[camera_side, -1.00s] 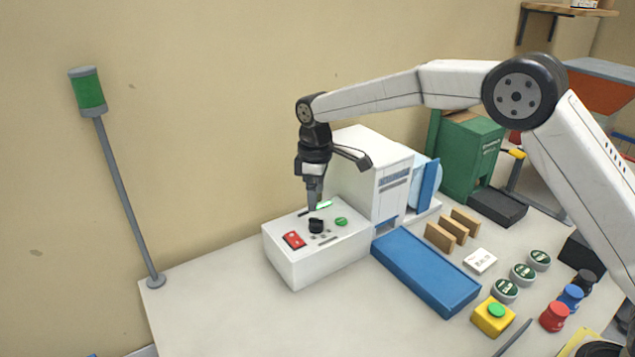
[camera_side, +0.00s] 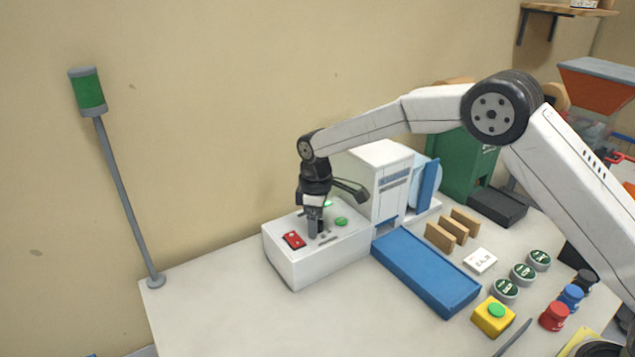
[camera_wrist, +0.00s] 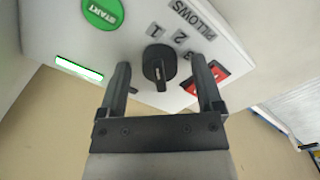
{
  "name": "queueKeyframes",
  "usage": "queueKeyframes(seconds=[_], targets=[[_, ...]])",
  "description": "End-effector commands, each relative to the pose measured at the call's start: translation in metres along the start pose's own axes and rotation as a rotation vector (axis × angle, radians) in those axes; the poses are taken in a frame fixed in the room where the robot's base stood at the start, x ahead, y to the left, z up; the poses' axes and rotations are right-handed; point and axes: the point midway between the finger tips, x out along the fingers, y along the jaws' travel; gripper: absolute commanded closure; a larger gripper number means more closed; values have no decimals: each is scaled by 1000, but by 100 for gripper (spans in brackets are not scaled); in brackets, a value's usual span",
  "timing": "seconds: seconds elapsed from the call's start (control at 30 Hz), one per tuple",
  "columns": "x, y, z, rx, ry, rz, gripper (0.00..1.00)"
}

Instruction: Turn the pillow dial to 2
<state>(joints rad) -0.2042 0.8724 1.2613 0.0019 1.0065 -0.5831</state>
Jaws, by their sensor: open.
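The black pillow dial (camera_wrist: 159,66) sits on the sloped top of the white control box (camera_side: 292,268). In the wrist view the numbers 1, 2 and 3 and the label PILLOWS (camera_wrist: 188,18) lie beside it. I cannot tell for certain which number its pointer marks. My gripper (camera_wrist: 160,85) is open, its fingers on either side of the dial, with gaps visible between fingers and knob. In the side view my gripper (camera_side: 315,228) points down over the dial and hides it.
The box also bears a green START button (camera_wrist: 102,12), a red switch (camera_side: 293,240) and a lit green strip (camera_wrist: 78,68). A white machine (camera_side: 385,180) stands just behind, and a blue tray (camera_side: 425,272) lies to the right. The front left table is clear.

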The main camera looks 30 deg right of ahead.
Motion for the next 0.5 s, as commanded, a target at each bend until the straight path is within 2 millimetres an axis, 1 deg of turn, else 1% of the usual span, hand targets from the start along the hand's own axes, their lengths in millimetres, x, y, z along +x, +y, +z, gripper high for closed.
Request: queueKeyframes(seconds=[0.03, 0.07, 0.1, 0.17, 0.2, 0.27, 0.3, 0.5], targets=[[0, 0, 0, 0, 0, 0, 19], [0, 0, 0, 0, 0, 0, 28], [0, 0, 0, 0, 0, 0, 41], [0, 0, 0, 0, 0, 0, 60], [0, 0, 0, 0, 0, 0, 73], [0, 0, 0, 0, 0, 0, 92], [0, 0, 0, 0, 0, 0, 100], [0, 0, 0, 6, 0, 0, 100]])
